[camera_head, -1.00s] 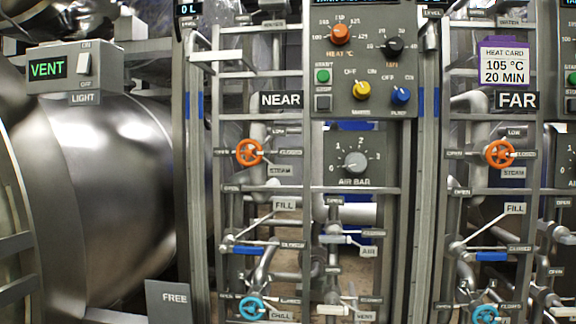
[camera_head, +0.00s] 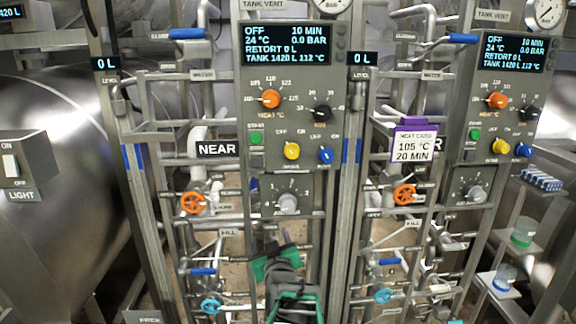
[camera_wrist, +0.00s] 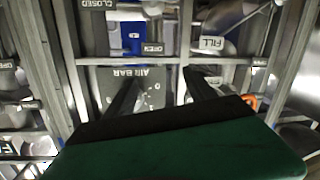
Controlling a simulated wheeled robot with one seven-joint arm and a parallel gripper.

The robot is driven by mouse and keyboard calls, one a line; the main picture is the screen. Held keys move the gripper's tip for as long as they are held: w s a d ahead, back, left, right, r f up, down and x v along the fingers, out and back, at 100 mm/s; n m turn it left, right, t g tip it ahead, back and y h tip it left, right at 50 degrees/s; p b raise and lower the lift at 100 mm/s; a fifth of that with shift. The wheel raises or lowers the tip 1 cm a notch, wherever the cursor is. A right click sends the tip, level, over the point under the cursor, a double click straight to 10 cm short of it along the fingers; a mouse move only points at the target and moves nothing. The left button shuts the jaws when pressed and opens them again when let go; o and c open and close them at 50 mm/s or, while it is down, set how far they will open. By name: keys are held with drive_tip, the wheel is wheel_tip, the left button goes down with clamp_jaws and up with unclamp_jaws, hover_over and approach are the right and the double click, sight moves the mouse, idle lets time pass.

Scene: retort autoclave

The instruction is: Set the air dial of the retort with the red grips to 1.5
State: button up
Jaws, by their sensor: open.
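The near air dial (camera_head: 288,203) is a grey round knob on a grey panel below the NEAR control box. Its pointer is too small to read. A like far air dial (camera_head: 475,193) sits right of it. Both retort fronts show blue strips on their posts; no red grips are visible. My gripper (camera_head: 280,240), dark with green parts, is just below the near dial in the head view. In the wrist view its two dark fingers (camera_wrist: 163,80) are spread and empty, over an upside-down AIR BAR panel (camera_wrist: 105,88). The dial there is partly hidden by a finger.
Orange steam wheels (camera_head: 192,203) and (camera_head: 404,195), pipes and rails surround the panels. A purple-framed heat card (camera_head: 414,145) hangs beside the far panel. Shelves with small containers (camera_head: 523,232) stand at right. A large steel vessel (camera_head: 60,120) fills the left.

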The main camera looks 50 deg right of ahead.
drive_tip(key=m+h+p, duration=0.1)
drive_tip(key=h+p, duration=0.1)
approach(288, 208)
drive_tip(key=x, duration=0.4)
drive_tip(key=shift+d+r+g, duration=0.1)
drive_tip(key=shift+g, duration=0.2)
drive_tip(key=p+x, duration=0.1)
drive_tip(key=x, duration=0.6)
drive_tip(key=shift+w+d, duration=0.15)
drive_tip(key=c, duration=1.4)
